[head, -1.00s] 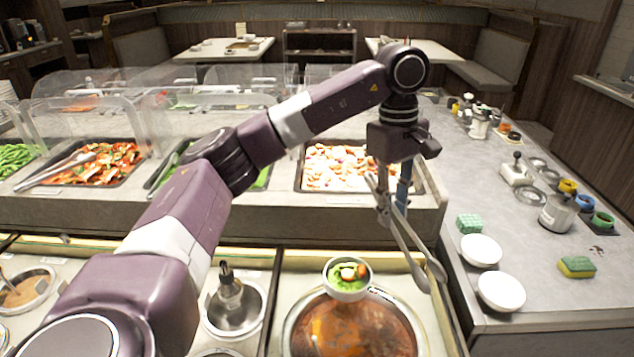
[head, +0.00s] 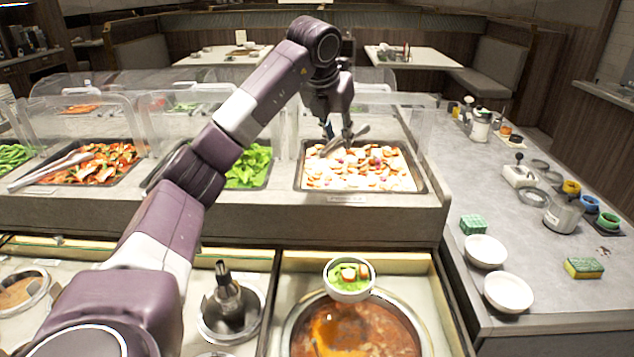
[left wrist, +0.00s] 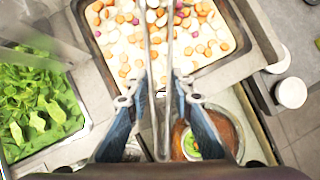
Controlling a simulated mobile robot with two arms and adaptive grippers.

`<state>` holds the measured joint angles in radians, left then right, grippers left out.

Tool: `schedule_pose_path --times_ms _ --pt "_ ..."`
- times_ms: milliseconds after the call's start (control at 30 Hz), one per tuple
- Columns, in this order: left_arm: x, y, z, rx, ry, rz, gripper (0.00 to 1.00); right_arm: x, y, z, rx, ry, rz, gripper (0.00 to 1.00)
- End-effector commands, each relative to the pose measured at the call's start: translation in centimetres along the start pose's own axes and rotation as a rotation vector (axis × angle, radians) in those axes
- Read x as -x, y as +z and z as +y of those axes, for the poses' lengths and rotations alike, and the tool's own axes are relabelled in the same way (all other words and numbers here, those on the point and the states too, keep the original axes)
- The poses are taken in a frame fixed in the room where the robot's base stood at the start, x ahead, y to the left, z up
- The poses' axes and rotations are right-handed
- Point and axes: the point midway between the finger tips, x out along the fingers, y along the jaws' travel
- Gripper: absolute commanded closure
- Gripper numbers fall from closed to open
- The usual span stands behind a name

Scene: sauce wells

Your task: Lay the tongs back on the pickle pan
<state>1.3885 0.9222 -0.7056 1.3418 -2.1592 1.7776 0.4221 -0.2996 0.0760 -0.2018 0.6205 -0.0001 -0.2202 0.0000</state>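The pickle pan (head: 308,178) is a dark tray of pale, orange and purple pieces at the right of the counter; its rim also shows in the left wrist view (left wrist: 92,42). My left gripper (head: 335,128) is above the far part of this pan. Its blue fingers (left wrist: 163,90) are closed on the metal tongs (left wrist: 149,50), whose two arms reach out over the pan. In the head view the tongs (head: 352,137) are partly hidden, and I cannot tell whether they touch the food. My right gripper is not in view.
Clear guards (head: 180,112) stand along the counter. Left are a leafy green pan (head: 250,167) and a red vegetable pan (head: 105,165) with its own tongs (head: 48,170). In front, a small bowl (head: 349,290) is at the soup pot (head: 428,340). White bowls (head: 486,251) stand right.

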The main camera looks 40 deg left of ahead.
Motion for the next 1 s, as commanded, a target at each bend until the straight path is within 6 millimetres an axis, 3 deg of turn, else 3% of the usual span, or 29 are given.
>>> schedule_pose_path --times_ms 200,333,1000 --pt "-0.8 0.7 3.7 0.281 0.166 -0.065 0.82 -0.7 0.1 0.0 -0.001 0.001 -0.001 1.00" --pt "-1.0 0.8 5.0 0.372 0.224 -0.084 0.82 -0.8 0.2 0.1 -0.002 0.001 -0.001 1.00" --pt "-7.9 -3.2 5.5 0.404 0.247 -0.087 0.82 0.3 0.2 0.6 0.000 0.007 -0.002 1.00"
